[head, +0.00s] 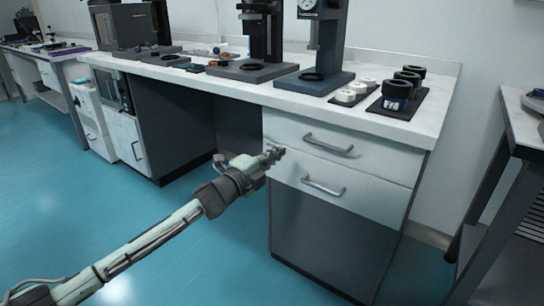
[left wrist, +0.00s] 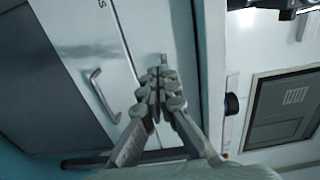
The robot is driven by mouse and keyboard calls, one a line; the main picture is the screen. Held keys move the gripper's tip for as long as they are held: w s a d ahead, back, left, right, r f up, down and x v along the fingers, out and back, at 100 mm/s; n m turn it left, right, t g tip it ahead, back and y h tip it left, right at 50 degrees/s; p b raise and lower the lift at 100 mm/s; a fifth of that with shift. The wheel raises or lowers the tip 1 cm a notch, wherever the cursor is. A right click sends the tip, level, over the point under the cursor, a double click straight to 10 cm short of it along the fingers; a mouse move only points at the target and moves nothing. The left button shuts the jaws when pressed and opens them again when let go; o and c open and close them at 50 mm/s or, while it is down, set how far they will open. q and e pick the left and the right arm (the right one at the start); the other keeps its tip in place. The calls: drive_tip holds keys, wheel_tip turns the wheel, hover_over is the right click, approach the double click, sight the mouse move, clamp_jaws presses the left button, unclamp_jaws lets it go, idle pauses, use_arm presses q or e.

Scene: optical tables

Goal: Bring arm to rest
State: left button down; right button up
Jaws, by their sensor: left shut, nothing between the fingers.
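My left arm reaches in from the lower left of the head view, and its gripper (head: 275,154) is in front of the left edge of the white drawer fronts. In the left wrist view the gripper's fingers (left wrist: 158,88) are together with nothing between them. Behind them are a white drawer front and a metal handle (left wrist: 97,95). I cannot tell from these views whether the fingers touch the cabinet. My right gripper is in neither view.
The white worktop (head: 230,84) holds two dark stands, one with a dial gauge (head: 308,5), and black and white round parts (head: 397,89). Drawer handles (head: 328,145) stick out below. Another table (head: 522,125) stands at the right. The blue floor (head: 190,260) is clear.

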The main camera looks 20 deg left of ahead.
use_arm(q)
drive_tip(key=s+a+f+n+g+y+p, duration=0.1)
drive_tip(key=s+a+f+n+g+y, duration=0.15)
drive_tip(key=s+f+n, duration=0.5)
drive_tip(key=s+a+f+n+g+y+p, duration=0.2)
drive_tip(key=s+f+n+g+y, duration=0.15)
drive_tip(key=s+f, duration=0.6)
drive_tip(key=s+a+f+n+g+p, duration=0.1)
drive_tip(key=s+f+n+g, duration=0.3)
drive_tip(key=s, duration=0.8)
drive_tip(key=s+a+f+n+g+y, duration=0.1)
drive_tip(key=s+a+f+n+g, duration=0.2)
drive_tip(key=s+f, duration=0.6)
drive_tip(key=s+n, duration=0.2)
drive_tip(key=s, duration=0.1)
drive_tip(key=shift+s+g+y+p, duration=0.25)
drive_tip(key=shift+g+y+p, duration=0.05)
drive_tip(key=shift+g+p, duration=0.1)
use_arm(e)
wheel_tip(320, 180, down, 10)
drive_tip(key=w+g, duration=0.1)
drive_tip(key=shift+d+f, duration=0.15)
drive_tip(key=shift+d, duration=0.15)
use_arm(q)
drive_tip(key=shift+a, duration=0.1)
